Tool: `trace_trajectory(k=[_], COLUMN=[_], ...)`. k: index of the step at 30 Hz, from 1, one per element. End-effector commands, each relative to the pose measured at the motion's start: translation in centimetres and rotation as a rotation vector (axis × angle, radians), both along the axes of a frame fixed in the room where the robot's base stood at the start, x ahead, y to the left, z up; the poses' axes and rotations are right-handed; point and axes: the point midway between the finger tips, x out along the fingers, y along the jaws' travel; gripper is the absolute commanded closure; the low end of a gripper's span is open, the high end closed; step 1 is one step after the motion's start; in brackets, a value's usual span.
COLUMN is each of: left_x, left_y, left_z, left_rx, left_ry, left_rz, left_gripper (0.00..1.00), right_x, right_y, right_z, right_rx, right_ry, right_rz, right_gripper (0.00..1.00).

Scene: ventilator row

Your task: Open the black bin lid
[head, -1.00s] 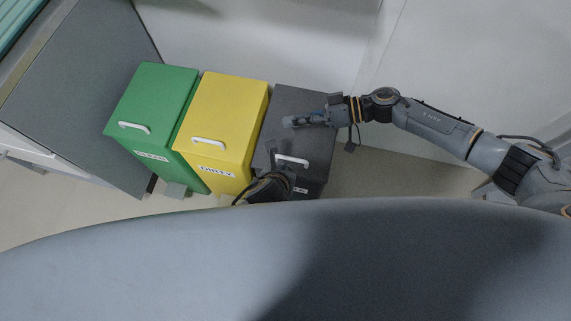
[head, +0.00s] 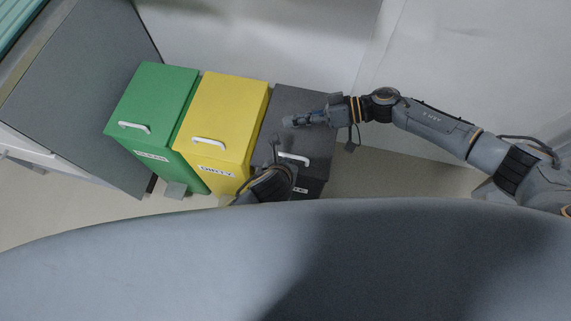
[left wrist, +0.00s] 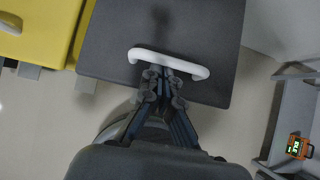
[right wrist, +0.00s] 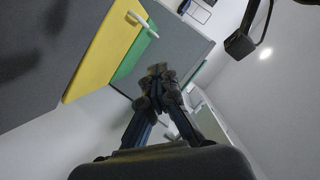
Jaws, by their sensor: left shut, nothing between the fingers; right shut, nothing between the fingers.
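The black bin (head: 316,167) stands at the right end of the bin row, its dark lid (head: 303,98) lying shut. A white handle (head: 293,158) is near the lid's front edge; it also shows in the left wrist view (left wrist: 190,68). My left gripper (head: 277,148) is shut and empty. Its fingertips (left wrist: 162,73) are right at the handle on its front side; I cannot tell whether they touch or reach under it. My right gripper (head: 289,122) is shut and empty over the lid, behind the handle. It also shows shut in the right wrist view (right wrist: 157,72).
The yellow bin (head: 232,102) labelled DIRTY and the green bin (head: 157,100) stand to the left, lids shut. A grey panel (head: 85,85) is left of them. A wall (head: 260,40) is close behind. Open floor (head: 395,178) lies right of the black bin.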

Motion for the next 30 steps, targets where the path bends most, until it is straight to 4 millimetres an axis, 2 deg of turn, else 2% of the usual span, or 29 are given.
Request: trace_trajectory(k=[4, 5, 9, 20, 23, 30], left_x=[0.1, 0.1, 0.1, 0.1, 0.1, 0.1], left_y=[0.0, 0.0, 0.0, 0.0, 0.0, 0.0], left_z=[0.1, 0.1, 0.1, 0.1, 0.1, 0.1], left_rx=[-0.001, -0.001, -0.001, -0.002, -0.002, -0.002], left_ry=[-0.003, -0.003, -0.003, -0.004, -0.004, -0.004], left_rz=[0.001, 0.001, 0.001, 0.001, 0.001, 0.001], left_gripper=[1.0, 1.0, 1.0, 1.0, 1.0, 1.0], right_x=[0.0, 0.0, 0.0, 0.0, 0.0, -0.3], right_y=[0.0, 0.0, 0.0, -0.3, -1.4, -6.1], right_z=[0.0, 0.0, 0.0, 0.1, 0.3, 1.8], right_rx=[0.0, 0.0, 0.0, -0.001, -0.003, -0.003], right_ry=[0.0, 0.0, 0.0, 0.0, 0.0, -0.001], right_rz=[0.0, 0.0, 0.0, -0.001, -0.003, -0.004], right_gripper=[1.0, 0.96, 0.67, 0.66, 0.66, 0.66])
